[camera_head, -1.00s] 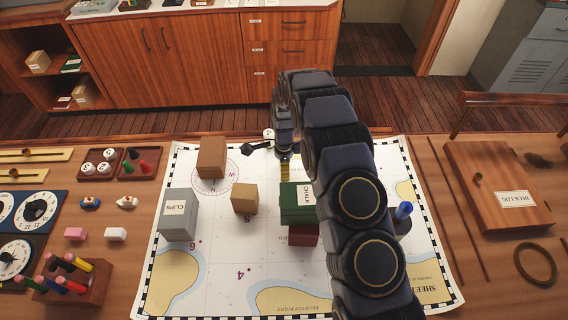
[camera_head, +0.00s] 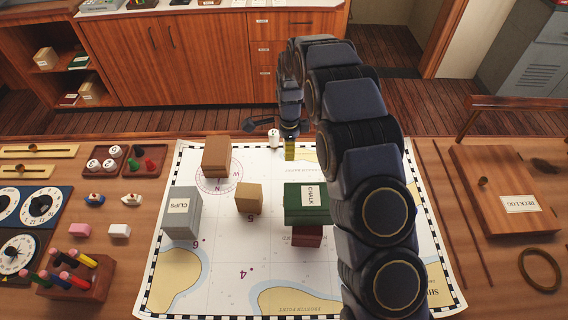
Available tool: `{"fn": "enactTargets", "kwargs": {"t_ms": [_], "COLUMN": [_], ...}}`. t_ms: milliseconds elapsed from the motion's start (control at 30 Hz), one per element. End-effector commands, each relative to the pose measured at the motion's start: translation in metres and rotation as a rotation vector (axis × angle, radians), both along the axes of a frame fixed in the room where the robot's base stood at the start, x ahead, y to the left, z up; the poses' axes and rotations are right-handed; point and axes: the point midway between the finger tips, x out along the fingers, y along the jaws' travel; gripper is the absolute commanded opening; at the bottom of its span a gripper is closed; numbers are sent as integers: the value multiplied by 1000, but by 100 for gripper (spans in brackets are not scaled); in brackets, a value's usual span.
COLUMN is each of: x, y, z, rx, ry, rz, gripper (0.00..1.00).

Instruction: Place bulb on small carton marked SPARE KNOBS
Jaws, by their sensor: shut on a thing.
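My gripper (camera_head: 290,138) is above the far edge of the chart, pointing down. It is shut on a small yellow thing (camera_head: 290,151); I cannot tell from its shape whether this is the bulb. A small white upright thing (camera_head: 273,138) with a dark mark stands just left of my gripper. No label reading SPARE KNOBS is legible. A small tan carton (camera_head: 249,199), a brown box (camera_head: 216,158) and a dark red box (camera_head: 307,237) with an unreadable label stand on the chart, nearer than my gripper.
A grey CLIPS box (camera_head: 181,213) and a green CHALK box (camera_head: 307,204) stand on the chart (camera_head: 226,280). My arm covers the chart's right part. A pen rack (camera_head: 75,286) and small trays are at left, a DECK LOG box (camera_head: 503,190) at right.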

Motion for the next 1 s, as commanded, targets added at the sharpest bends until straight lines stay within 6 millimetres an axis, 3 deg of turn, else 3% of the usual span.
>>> {"fn": "enactTargets", "kwargs": {"t_ms": [167,500,800,1000], "x": [-17,-114,-196,-221], "y": [15,52,48,42], "z": [35,92,120,125], "rx": [6,15,5,1], "ry": [-3,6,0,-4], "rz": [14,18,-25,-50], "gripper": [2,2,2,2]}}
